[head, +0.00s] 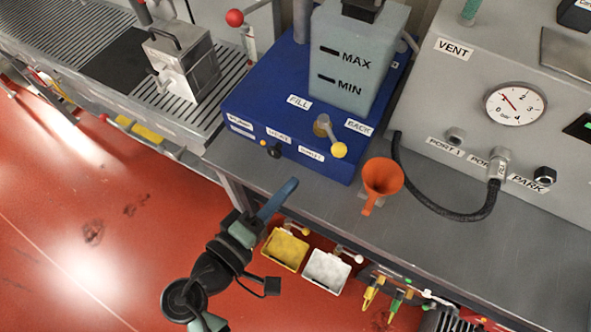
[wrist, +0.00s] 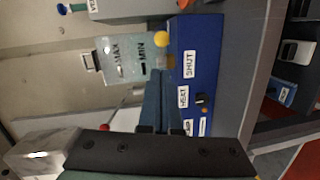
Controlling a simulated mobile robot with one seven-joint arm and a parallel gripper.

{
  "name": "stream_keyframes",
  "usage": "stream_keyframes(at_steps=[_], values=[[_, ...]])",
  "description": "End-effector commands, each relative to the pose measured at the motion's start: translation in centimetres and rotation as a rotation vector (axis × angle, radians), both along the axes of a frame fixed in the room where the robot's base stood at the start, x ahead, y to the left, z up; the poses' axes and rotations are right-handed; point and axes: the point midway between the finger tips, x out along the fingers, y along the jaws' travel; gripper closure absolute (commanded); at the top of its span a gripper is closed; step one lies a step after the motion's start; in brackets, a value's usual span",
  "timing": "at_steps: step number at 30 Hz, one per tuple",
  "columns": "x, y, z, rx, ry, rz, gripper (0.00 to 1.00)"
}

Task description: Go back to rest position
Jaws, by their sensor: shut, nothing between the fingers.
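My gripper (head: 286,188) is shut and empty, its blue fingers together. In the head view it hangs in front of the grey bench's front edge, below the blue box (head: 240,108). In the wrist view the shut fingers (wrist: 160,95) point toward the blue box (wrist: 196,60) and the tank marked MAX and MIN (wrist: 125,58). My dark arm links reach down to the lower left over the red floor.
An orange funnel (head: 382,176) stands on the bench (head: 440,240) right of the blue box. A grey panel with a gauge (head: 515,103) and black hose is at right. Yellow (head: 285,249) and white (head: 326,271) bins hang below the bench edge. Open red floor (head: 90,230) lies left.

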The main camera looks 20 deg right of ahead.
Motion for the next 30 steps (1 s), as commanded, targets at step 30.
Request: stream_keyframes(at_steps=[30], values=[[11.8,7.4,39.8,0.846,-1.127,0.858,1.0]])
